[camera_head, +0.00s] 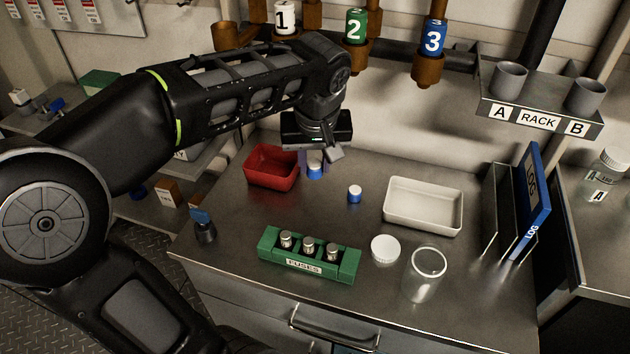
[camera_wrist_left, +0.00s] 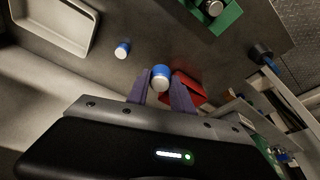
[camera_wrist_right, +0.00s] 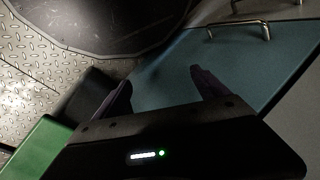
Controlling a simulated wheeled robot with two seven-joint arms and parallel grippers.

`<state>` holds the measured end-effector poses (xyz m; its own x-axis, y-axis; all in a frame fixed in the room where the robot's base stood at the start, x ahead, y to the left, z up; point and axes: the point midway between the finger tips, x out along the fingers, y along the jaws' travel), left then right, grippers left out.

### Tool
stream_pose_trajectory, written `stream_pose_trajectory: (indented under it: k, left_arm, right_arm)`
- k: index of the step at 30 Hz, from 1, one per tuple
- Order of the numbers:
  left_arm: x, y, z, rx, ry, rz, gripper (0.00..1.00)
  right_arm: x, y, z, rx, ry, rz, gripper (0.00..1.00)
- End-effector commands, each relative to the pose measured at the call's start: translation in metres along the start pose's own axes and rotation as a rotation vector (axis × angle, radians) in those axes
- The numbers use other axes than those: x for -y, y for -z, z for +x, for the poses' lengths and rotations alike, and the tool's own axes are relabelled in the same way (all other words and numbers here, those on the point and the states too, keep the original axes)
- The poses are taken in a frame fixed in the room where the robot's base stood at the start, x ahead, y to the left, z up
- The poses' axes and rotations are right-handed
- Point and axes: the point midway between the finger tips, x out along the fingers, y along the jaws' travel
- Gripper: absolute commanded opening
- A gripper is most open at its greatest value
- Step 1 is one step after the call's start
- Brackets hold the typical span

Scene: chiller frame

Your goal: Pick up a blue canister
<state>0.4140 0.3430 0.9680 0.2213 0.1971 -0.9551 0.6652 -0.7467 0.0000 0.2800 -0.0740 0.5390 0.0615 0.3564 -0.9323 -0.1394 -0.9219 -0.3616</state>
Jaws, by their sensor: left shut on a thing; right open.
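A small blue canister with a white top (camera_head: 315,170) is between the fingers of my left gripper (camera_head: 314,164), just right of the red bin. In the left wrist view the same canister (camera_wrist_left: 160,78) sits between the two purple fingertips (camera_wrist_left: 161,92), which are shut on it. I cannot tell whether it is clear of the counter. A second blue canister with a white top (camera_head: 354,194) stands on the counter to the right; it also shows in the left wrist view (camera_wrist_left: 122,50). My right gripper (camera_wrist_right: 158,82) is open and empty, away from the counter top.
On the counter (camera_head: 230,215) are a red bin (camera_head: 272,183), a white tray (camera_head: 421,229), a green fuse holder (camera_head: 345,270), a white lid (camera_head: 385,248), a clear jar (camera_head: 420,285) and a file rack with a blue log binder (camera_head: 533,200). Pipes and a shelf line the back wall.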

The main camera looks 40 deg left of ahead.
Motion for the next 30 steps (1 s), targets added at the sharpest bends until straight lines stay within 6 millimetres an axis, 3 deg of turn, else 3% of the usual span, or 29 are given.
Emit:
stream_pose_trajectory:
  k: [6,30]
  left_arm:
    - [0.0,0.006,-0.019,0.001,0.0,-0.001,0.0]
    - [0.0,0.008,-0.024,0.001,0.001,-0.001,0.0]
  right_arm:
    - [0.001,0.0,-0.002,0.0,0.0,0.0,0.84]
    - [0.003,0.0,-0.006,0.0,0.0,0.0,0.84]
